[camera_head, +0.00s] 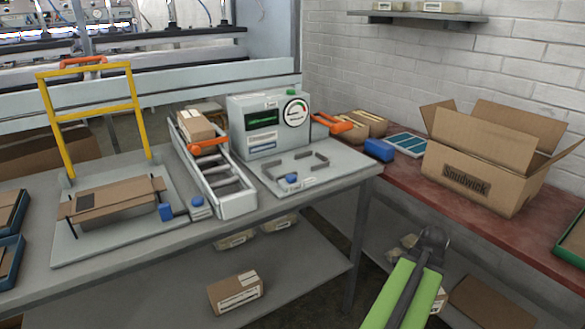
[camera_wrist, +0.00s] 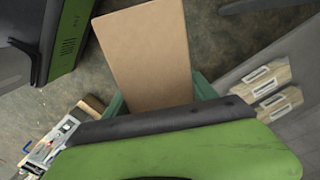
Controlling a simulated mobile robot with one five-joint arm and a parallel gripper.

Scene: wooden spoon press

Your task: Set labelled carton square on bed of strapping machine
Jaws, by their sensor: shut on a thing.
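My gripper (camera_wrist: 161,98) is shut on a plain brown carton (camera_wrist: 146,45) in the wrist view. Its teal fingers show at the carton's two sides, partly hidden by my green arm. No label shows on the face towards the wrist camera. In the head view my arm is at the lower right, off the bench, and the fingertips cannot be made out. A grey machine (camera_head: 261,138) with a dial and screen stands on the bench. A flat grey bed (camera_head: 340,165) with low dark corner brackets lies before it, empty. I cannot tell for certain that it is the strapping machine.
A roller conveyor (camera_head: 238,204) with a small carton (camera_head: 197,126) is left of the machine. A yellow frame (camera_head: 58,125) stands over a flapped carton (camera_head: 115,205). A large open box (camera_head: 480,160) sits on the red bench. A labelled carton (camera_head: 236,292) lies on the lower shelf.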

